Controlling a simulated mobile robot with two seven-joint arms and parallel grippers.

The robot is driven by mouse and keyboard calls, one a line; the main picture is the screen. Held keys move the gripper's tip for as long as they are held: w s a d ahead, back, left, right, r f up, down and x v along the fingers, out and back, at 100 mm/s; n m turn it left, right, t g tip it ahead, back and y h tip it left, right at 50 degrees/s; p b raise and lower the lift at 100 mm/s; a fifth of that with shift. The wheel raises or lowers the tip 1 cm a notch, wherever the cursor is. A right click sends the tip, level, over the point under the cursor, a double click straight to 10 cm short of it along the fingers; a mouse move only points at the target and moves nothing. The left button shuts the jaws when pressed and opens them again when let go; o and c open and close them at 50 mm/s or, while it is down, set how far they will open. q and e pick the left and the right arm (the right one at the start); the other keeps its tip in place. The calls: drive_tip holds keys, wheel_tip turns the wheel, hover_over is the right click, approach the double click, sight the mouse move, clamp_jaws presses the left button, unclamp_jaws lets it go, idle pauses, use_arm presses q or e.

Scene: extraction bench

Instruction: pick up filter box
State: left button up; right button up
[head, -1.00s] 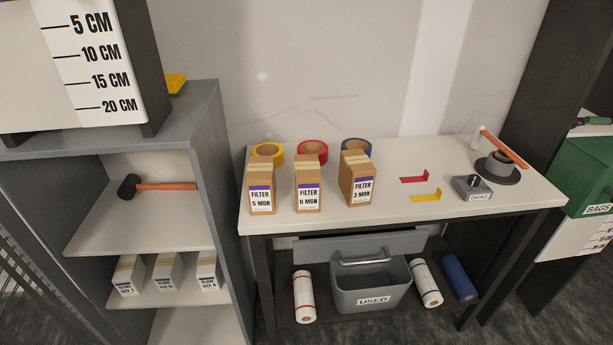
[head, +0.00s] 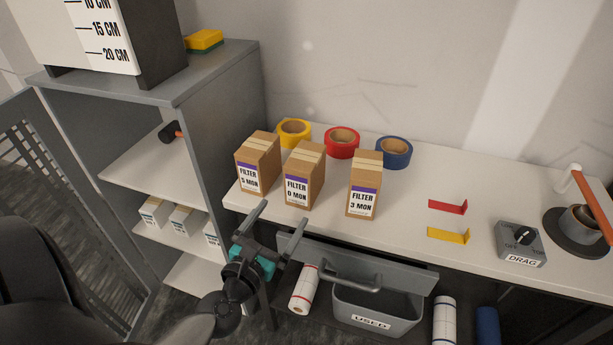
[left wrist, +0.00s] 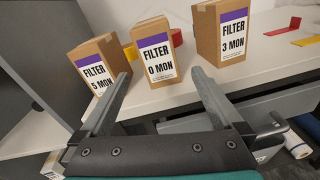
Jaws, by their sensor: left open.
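Three brown cardboard filter boxes with purple-banded white labels stand upright on the bench. The "FILTER 5 MON" box (head: 258,163) is at the left, the "FILTER 0 MON" box (head: 305,175) in the middle, and the "FILTER 3 MON" box (head: 364,184) at the right. In the left wrist view they are the 5 MON box (left wrist: 98,66), the 0 MON box (left wrist: 154,54) and the 3 MON box (left wrist: 222,33). My left gripper (head: 277,218) is open and empty at the bench's front edge, apart from the boxes. In the wrist view its fingers (left wrist: 160,82) spread below the 0 MON box. My right gripper is not in view.
Yellow (head: 294,132), red (head: 342,142) and blue (head: 394,152) tape rolls sit behind the boxes. A grey shelf unit (head: 225,120) stands close at the left. The bench (head: 400,209) is clear right of the boxes, up to the red and yellow strips and DRAG box (head: 520,243).

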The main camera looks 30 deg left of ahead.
sight(296, 177)
use_arm(q)
drive_tip(key=w+r, duration=0.1)
drive_tip(key=w, duration=0.2)
drive_tip(key=w+a+r+n+p, duration=0.1)
drive_tip(key=w, duration=0.2)
drive_tip(key=w+a+r+n, duration=0.1)
drive_tip(key=w, duration=0.1)
drive_tip(key=shift+w+a+p, duration=0.1)
drive_tip(key=shift+w+p, duration=0.25)
drive_tip(key=shift+w, duration=0.05)
drive_tip(key=shift+w+a+f, duration=0.1)
drive_tip(key=shift+w+a, duration=0.05)
drive_tip(key=shift+w, duration=0.9)
drive_tip(key=shift+w+a+f, duration=0.1)
drive_tip(key=shift+w+a, duration=0.1)
drive_tip(key=shift+w, duration=0.8)
drive_tip(key=shift+w+a, duration=0.15)
drive_tip(key=shift+w, duration=0.9)
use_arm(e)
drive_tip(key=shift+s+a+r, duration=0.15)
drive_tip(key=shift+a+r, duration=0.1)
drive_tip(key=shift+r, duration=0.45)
use_arm(q)
drive_tip(key=shift+c, duration=0.4)
drive_tip(key=c, duration=1.2)
drive_tip(key=shift+c, duration=0.6)
drive_tip(key=shift+r, duration=0.2)
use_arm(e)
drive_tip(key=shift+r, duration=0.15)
